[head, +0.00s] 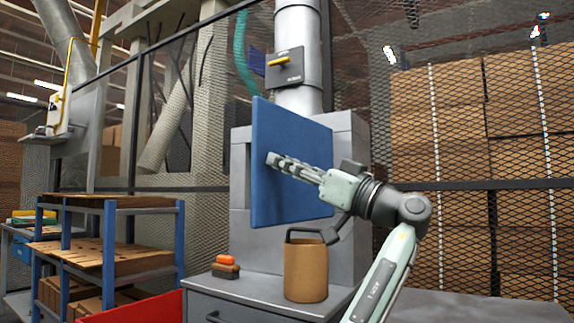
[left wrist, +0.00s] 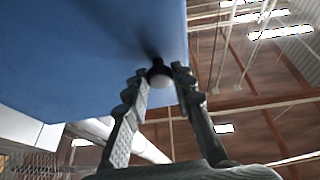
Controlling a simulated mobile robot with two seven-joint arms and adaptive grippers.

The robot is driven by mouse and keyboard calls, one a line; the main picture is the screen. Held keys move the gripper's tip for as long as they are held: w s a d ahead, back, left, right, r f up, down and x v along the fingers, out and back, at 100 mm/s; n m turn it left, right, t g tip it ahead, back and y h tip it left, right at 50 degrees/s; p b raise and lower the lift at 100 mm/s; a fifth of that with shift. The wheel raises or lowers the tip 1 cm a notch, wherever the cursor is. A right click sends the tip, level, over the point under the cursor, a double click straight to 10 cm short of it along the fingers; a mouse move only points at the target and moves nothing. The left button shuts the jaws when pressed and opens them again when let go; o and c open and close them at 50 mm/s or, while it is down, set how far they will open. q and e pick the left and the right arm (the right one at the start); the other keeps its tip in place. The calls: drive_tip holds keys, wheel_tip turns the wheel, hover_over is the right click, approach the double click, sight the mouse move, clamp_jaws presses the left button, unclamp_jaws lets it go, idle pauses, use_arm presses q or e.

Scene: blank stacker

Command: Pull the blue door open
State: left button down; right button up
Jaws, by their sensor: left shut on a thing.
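The blue door (head: 292,200) is a flat panel on a grey cabinet (head: 350,140) in the head view. Its left edge stands out from the cabinet front, so it looks ajar, swung out from the right side. My left gripper (head: 271,159) is at the door's outer face near its left edge. In the left wrist view, the two fingers of my left gripper (left wrist: 159,84) are shut on a small round knob (left wrist: 160,73) on the underlit blue door (left wrist: 80,50). My right gripper is not in view.
A brown canister (head: 305,275) and an orange-topped brush (head: 226,262) stand on the grey bench top (head: 265,287) below the door. A blue-framed shelf (head: 110,235) is at left, a red bin (head: 135,308) in front. Mesh fencing (head: 450,215) stands behind.

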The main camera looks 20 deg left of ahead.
use_arm(q)
drive_tip(key=c, duration=1.3)
unclamp_jaws()
drive_tip(key=shift+o, duration=0.2)
drive_tip(key=v, duration=1.2)
drive_tip(key=shift+d, duration=0.1)
